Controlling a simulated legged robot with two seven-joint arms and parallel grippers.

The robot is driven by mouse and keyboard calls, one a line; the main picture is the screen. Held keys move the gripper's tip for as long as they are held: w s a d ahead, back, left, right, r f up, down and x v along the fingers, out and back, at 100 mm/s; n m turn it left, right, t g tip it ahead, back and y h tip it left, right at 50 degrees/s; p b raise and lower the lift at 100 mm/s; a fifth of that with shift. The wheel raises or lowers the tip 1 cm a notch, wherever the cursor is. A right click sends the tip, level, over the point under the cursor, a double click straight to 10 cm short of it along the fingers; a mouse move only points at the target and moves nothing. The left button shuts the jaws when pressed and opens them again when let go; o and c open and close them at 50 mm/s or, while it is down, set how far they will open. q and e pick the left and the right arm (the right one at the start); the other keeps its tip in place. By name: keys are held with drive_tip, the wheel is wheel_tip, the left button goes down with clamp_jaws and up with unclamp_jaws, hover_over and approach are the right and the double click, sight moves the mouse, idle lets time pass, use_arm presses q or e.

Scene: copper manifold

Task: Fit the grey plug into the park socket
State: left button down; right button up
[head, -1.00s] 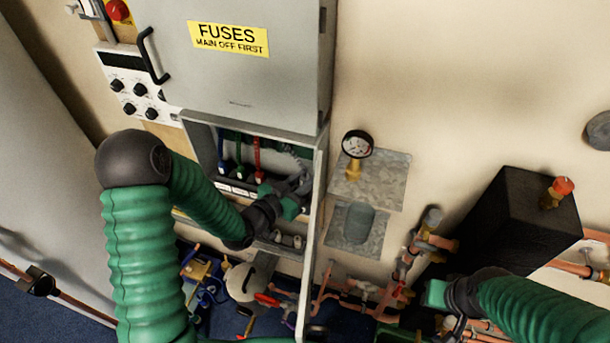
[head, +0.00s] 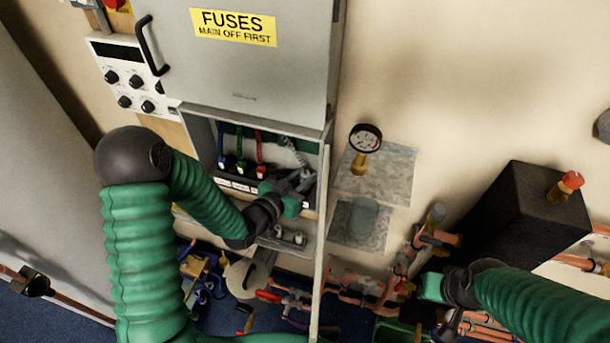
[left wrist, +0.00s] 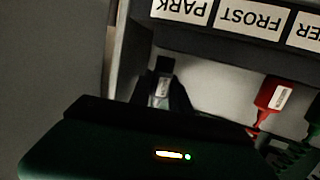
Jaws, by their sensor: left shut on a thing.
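My left gripper (head: 297,190) is inside the open lower bay of the fuse cabinet, at its right end. It is shut on the grey plug (left wrist: 162,88), which shows between the dark fingers in the left wrist view. The plug sits below the PARK label (left wrist: 181,9), which appears upside down there. The park socket itself is not clearly visible, and I cannot tell whether the plug touches it. My right gripper (head: 436,288) is far to the right, by the copper pipes, and its jaw opening is unclear.
Blue (head: 221,162), green (head: 240,166) and red (head: 261,171) plugs hang left of my left gripper; the red one (left wrist: 273,94) is near it in the wrist view. The cabinet's right side wall (head: 326,190) is close. A gauge (head: 365,138) and copper pipes lie further right.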

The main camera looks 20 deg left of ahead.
use_arm(q)
drive_tip(key=shift+a, duration=0.1)
drive_tip(key=shift+d, duration=0.4)
drive_tip(key=shift+f+b, duration=0.15)
drive_tip(key=shift+b, duration=0.15)
drive_tip(key=shift+a, duration=0.55)
drive_tip(key=shift+d+f+b, duration=0.3)
drive_tip(key=shift+f, duration=0.2)
use_arm(e)
drive_tip(key=shift+d+f, duration=0.4)
drive_tip(key=shift+f, duration=0.35)
use_arm(q)
drive_tip(key=shift+a, duration=0.2)
use_arm(e)
drive_tip(key=shift+s+a+r, duration=0.1)
use_arm(q)
drive_tip(key=shift+a+r, duration=0.35)
use_arm(e)
drive_tip(key=shift+r, duration=0.2)
use_arm(q)
drive_tip(key=shift+d, duration=0.15)
